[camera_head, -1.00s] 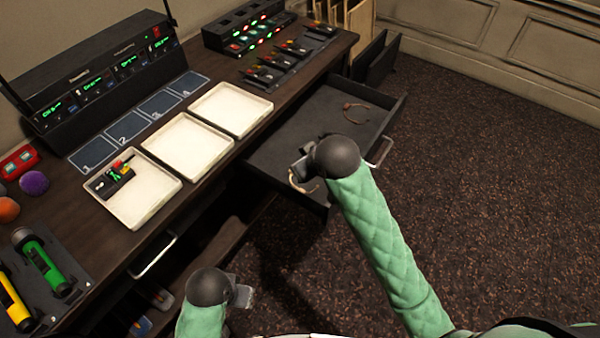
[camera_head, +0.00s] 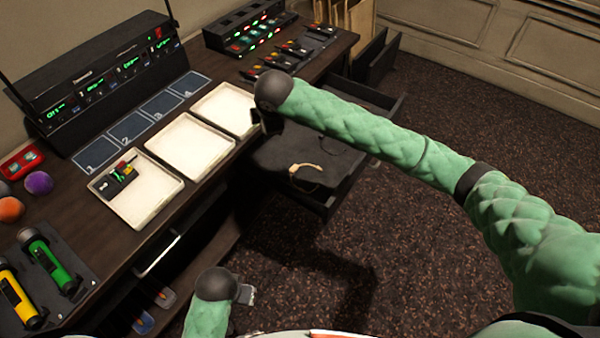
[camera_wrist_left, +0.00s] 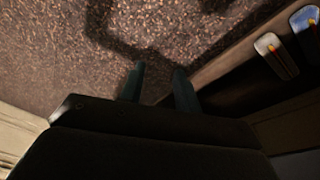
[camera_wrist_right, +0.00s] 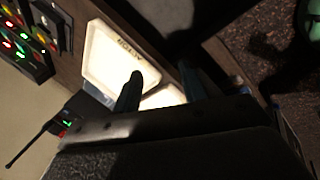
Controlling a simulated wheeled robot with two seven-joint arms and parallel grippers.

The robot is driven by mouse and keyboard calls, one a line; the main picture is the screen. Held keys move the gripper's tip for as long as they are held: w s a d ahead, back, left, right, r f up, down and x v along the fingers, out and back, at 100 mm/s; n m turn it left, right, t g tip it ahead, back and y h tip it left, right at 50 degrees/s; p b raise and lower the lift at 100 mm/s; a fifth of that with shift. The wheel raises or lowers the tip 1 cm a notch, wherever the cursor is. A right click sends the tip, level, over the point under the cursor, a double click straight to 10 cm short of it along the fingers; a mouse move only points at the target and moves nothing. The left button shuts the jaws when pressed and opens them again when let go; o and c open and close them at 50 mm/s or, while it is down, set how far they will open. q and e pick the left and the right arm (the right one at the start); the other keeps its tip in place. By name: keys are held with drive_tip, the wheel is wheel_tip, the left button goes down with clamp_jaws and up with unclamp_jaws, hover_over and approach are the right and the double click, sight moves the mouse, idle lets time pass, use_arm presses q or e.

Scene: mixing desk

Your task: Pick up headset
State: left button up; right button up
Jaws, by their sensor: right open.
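A thin tan curved band, which looks like a headset (camera_head: 306,172), lies in the near part of the open dark drawer (camera_head: 318,205). My right gripper (camera_head: 262,122) is up and to the left of it, over the desk's edge by the white trays. Its fingers are apart and empty in the right wrist view (camera_wrist_right: 160,88), with a lettered white tray (camera_wrist_right: 118,55) behind them. My left gripper (camera_head: 247,294) is low in front of the desk. Its fingers are apart and empty in the left wrist view (camera_wrist_left: 160,85), above the carpet.
The desk carries white trays (camera_head: 190,146), one with a small device (camera_head: 120,176), a black console (camera_head: 110,85) and a lit button box (camera_head: 250,28). Green and yellow cylinders (camera_head: 50,262) sit at the left. Carpet is clear right of the drawer.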

wheel_tip(320, 180, down, 7)
drive_tip(key=d+n+g+h, duration=0.1)
drive_tip(key=d+n+g, duration=0.1)
drive_tip(key=d+n, duration=0.15)
drive_tip(key=n+g+h, duration=0.1)
drive_tip(key=n+g, duration=0.1)
drive_tip(key=n, duration=0.2)
hover_over(293, 168)
wheel_tip(293, 168, down, 5)
drive_tip(key=shift+s+f, duration=0.1)
drive_tip(key=shift+d+f, duration=0.15)
drive_tip(key=shift+f, duration=0.1)
wheel_tip(293, 168, down, 2)
drive_tip(key=shift+f+p, duration=0.1)
drive_tip(key=shift+p, duration=0.45)
use_arm(q)
wheel_tip(293, 168, down, 15)
drive_tip(key=a+p, duration=0.1)
drive_tip(key=p, duration=0.1)
drive_tip(key=shift+s+f, duration=0.15)
drive_tip(key=shift+s, duration=0.25)
use_arm(e)
wheel_tip(293, 168, down, 5)
drive_tip(key=shift+f, duration=0.1)
use_arm(q)
drive_tip(key=shift+a, duration=0.1)
use_arm(e)
clamp_jaws()
